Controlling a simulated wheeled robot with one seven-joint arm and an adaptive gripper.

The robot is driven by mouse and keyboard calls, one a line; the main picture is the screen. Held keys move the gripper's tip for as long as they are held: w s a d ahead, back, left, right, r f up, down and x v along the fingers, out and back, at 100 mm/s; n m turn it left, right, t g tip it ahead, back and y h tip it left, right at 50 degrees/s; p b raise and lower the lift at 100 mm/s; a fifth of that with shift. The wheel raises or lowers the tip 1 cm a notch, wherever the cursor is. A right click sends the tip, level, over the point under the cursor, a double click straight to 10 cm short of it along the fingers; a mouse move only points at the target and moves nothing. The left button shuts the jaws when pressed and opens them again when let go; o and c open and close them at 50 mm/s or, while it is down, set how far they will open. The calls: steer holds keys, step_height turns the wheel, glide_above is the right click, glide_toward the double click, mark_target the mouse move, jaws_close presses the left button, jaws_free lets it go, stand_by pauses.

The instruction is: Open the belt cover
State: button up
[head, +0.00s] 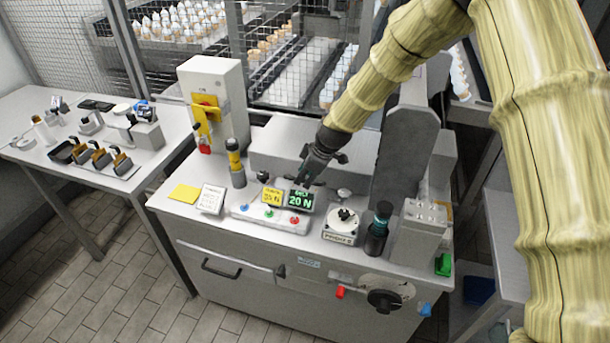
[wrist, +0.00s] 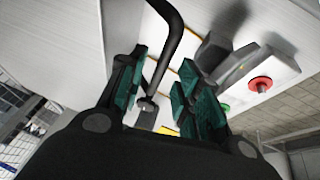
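A long light-grey cover (head: 285,150), seemingly the belt cover, lies along the back of the machine top. My gripper (head: 310,180) is in front of it, pointing down, and hides part of its front. In the wrist view, a bent black bar handle (wrist: 172,45) runs beside a pale panel (wrist: 60,45) and down between the two green-padded fingers of my gripper (wrist: 157,95). The fingers are apart, with gaps showing on both sides of the bar. I cannot tell whether either finger touches it. The handle is mostly hidden in the head view.
A control box (head: 270,218) with buttons and a lit "20 N" display (head: 300,200) stands just in front. A dial unit (head: 342,226), a dark cylinder (head: 377,235) and a yellow-black post (head: 235,162) stand close by. A grey upright panel (head: 405,150) rises at the right.

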steer(key=shift+w+a+f, duration=0.15)
steer(key=shift+f, duration=0.35)
jaws_close()
steer(key=shift+r, duration=0.1)
